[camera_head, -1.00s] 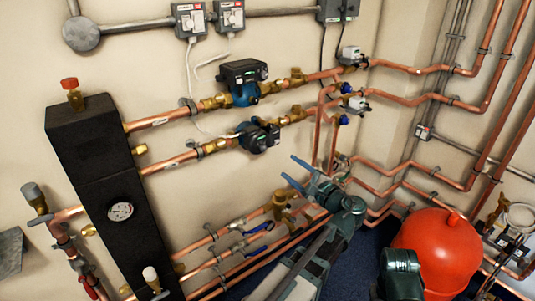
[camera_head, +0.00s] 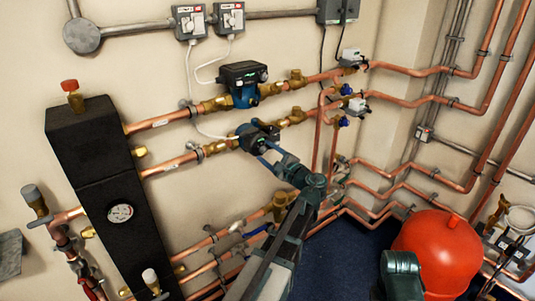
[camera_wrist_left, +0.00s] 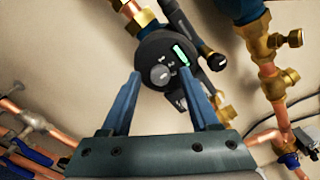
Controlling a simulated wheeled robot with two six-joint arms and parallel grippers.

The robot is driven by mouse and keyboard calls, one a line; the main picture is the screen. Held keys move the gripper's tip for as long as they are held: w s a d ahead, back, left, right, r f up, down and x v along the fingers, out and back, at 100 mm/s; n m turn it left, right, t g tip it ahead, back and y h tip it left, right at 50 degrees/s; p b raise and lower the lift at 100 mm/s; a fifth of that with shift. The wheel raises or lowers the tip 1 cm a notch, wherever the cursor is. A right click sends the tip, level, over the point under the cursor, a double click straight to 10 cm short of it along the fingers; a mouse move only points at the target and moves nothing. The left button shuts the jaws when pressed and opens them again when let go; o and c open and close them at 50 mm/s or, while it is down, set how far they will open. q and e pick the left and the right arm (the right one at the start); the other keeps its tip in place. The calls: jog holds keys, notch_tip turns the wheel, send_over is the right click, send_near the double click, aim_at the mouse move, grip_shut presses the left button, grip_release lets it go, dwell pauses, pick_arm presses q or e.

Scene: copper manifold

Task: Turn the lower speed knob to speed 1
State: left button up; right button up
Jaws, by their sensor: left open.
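The lower pump (camera_head: 257,136), dark with a round face, sits on the lower copper pipe in the head view. In the left wrist view its face shows a round grey speed knob (camera_wrist_left: 160,74), small markings and a lit green display (camera_wrist_left: 181,54). My left gripper (camera_head: 267,153) is open in front of this pump, and its blue fingers partly cover it. In the left wrist view the fingers stand on either side of the knob, left and right; I cannot tell whether they touch it. My right gripper is not in view.
The upper pump (camera_head: 243,80) sits on the pipe above. A tall black manifold block (camera_head: 103,170) stands left. Brass valves and copper pipes run below and right of the pumps. A red vessel (camera_head: 437,250) stands at lower right.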

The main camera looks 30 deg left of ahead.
pick_arm(q)
grip_shut()
jog(key=shift+n, duration=0.3)
jog(key=n, duration=0.3)
jog(key=shift+n, duration=2.6)
grip_release()
